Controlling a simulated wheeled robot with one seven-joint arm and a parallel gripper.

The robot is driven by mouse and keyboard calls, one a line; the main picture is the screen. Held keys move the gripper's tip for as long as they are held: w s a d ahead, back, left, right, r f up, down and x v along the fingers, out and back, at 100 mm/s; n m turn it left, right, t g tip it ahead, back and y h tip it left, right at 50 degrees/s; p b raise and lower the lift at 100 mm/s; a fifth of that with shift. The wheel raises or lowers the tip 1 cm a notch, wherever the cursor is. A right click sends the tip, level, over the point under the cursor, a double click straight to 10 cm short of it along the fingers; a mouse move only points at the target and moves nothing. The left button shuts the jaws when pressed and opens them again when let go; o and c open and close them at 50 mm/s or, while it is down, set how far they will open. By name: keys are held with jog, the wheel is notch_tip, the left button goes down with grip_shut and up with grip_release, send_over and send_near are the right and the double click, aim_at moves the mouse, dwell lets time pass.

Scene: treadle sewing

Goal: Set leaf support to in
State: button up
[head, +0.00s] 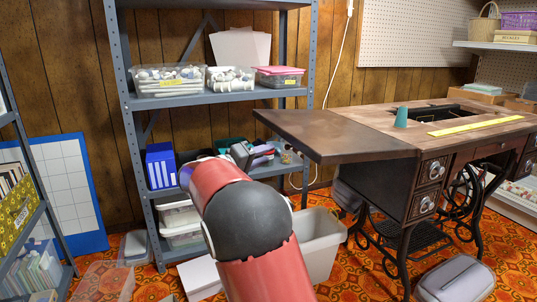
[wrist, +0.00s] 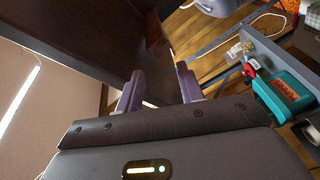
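The sewing table (head: 430,122) stands at the right, with its brown leaf (head: 335,136) raised level and sticking out to the left. No leaf support can be made out; the leaf's underside is hidden in the head view. My gripper (head: 262,153) is left of the leaf's left end, in front of the shelf unit. In the wrist view my gripper (wrist: 159,68) has its two fingers apart, with a gap between them. A dark brown panel (wrist: 75,35), which looks like the leaf, lies beyond and left of the fingers. I cannot tell if they touch it.
A grey metal shelf unit (head: 220,97) with plastic boxes stands behind my arm. A pale bin (head: 320,243) is on the floor below the leaf. A teal cone (head: 401,117) and yellow ruler (head: 475,126) lie on the tabletop. A teal box (wrist: 285,95) is right in the wrist view.

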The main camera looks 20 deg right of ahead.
jog(key=shift+c, duration=0.2)
jog(key=shift+r, duration=0.15)
jog(key=shift+c, duration=1.2)
jog(key=shift+w+a+r+p, duration=0.2)
jog(key=shift+r+p, duration=0.05)
jog(key=shift+p, duration=0.8)
jog(key=shift+c, duration=1.3)
jog(key=w+a+r+n+t+p, duration=0.1)
jog(key=t+p, duration=0.1)
jog(key=p, duration=0.3)
jog(key=shift+a, duration=0.15)
grip_shut()
jog(key=w+d+f+n+t+p, duration=0.1)
jog(key=w+d+t+p, duration=0.1)
jog(key=d+p, duration=0.5)
jog(key=shift+d+n+t, duration=0.3)
jog(key=shift+d+n, duration=0.1)
jog(key=shift+d, duration=0.05)
